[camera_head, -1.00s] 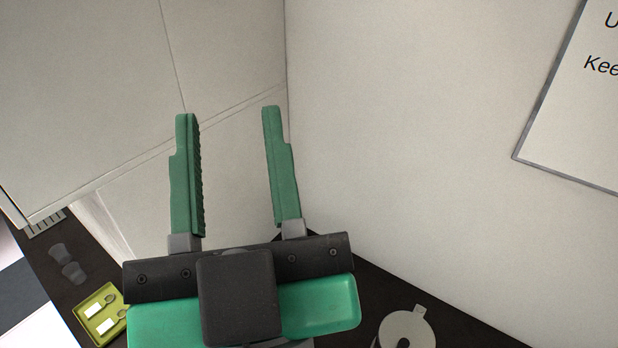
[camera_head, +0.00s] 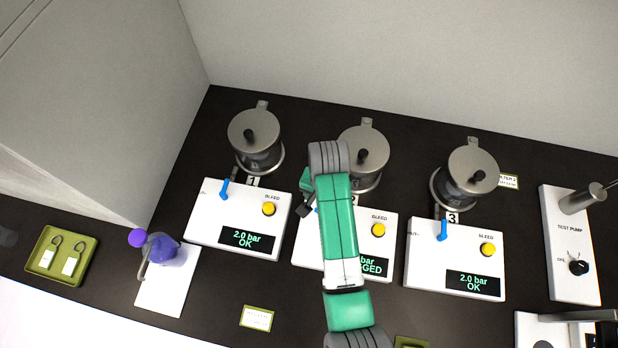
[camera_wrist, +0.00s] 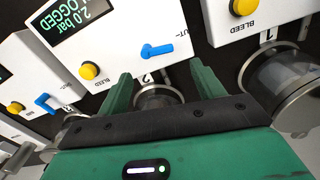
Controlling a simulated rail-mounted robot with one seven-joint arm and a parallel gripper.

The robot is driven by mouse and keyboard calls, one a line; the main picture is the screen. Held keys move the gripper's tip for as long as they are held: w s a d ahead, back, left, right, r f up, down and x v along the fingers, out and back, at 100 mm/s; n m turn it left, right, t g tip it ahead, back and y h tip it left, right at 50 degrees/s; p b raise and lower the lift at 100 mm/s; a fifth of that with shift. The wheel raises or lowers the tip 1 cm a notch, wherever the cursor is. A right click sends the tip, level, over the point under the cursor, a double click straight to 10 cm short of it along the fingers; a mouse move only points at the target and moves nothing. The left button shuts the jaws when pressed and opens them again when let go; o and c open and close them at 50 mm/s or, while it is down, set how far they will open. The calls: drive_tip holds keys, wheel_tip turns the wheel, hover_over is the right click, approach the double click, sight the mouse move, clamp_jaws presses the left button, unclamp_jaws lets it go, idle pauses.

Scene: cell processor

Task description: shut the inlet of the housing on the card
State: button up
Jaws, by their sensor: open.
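Three metal housings, numbered 1 (camera_head: 254,138), 2 (camera_head: 368,158) and 3 (camera_head: 470,172), stand behind white panels. Blue handles show at unit 1 (camera_head: 226,188) and unit 3 (camera_head: 443,230), both roughly upright in the head view. Unit 2's blue handle (camera_wrist: 158,50) lies sideways in the wrist view.
Displays 1 (camera_head: 247,239) and 3 (camera_head: 473,281) read 2.0 bar OK. Yellow bleed buttons sit on the panels. A green tray with tags (camera_head: 62,256) and a purple object (camera_head: 162,247) are left. A test pump (camera_head: 572,245) is right. A wall rises behind.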

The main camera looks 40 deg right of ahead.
wheel_tip(320, 180, down, 8)
drive_tip(key=shift+r, duration=0.15)
idle(0.3)
drive_tip(key=shift+c, duration=0.5)
